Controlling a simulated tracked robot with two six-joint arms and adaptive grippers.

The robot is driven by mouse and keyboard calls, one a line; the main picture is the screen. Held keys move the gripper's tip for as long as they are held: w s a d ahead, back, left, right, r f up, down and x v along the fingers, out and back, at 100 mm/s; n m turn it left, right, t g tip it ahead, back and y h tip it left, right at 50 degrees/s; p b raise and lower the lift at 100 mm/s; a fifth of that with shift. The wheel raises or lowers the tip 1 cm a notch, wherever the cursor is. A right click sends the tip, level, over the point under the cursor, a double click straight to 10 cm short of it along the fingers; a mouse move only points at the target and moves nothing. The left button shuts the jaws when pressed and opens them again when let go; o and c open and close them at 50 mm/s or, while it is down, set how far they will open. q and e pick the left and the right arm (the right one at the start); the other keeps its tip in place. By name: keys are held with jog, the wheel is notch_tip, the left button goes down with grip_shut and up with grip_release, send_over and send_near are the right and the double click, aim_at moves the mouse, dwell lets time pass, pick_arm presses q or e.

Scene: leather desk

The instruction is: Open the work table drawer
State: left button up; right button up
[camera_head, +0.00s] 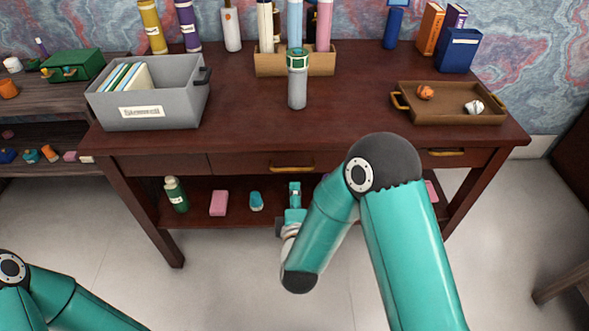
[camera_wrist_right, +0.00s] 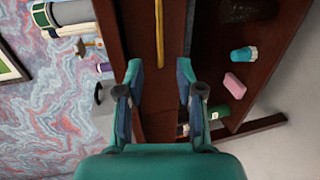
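The dark red-brown work table (camera_head: 350,110) has a middle drawer (camera_head: 235,163) with a brass bar handle (camera_head: 291,168). The drawer front looks flush with the table. My right gripper (camera_head: 294,192) is just below and in front of that handle in the head view. In the right wrist view the gripper (camera_wrist_right: 159,78) has its two fingers spread, with nothing between them. The brass handle (camera_wrist_right: 159,30) lies beyond the fingertips, in line with the gap. My left arm shows at the lower left, but its gripper is out of frame.
On top are a grey bin (camera_head: 160,105), a brown tray (camera_head: 450,105) and a grey-and-green bottle (camera_head: 298,85). A lower shelf holds a pink block (camera_head: 219,203) and a green bottle (camera_head: 176,195).

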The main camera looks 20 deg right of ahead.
aim_at(293, 168)
jog(key=x, duration=1.2)
jog(key=shift+w+d, duration=0.1)
jog(key=shift+w, duration=0.05)
grip_shut()
jog(key=shift+f, duration=0.1)
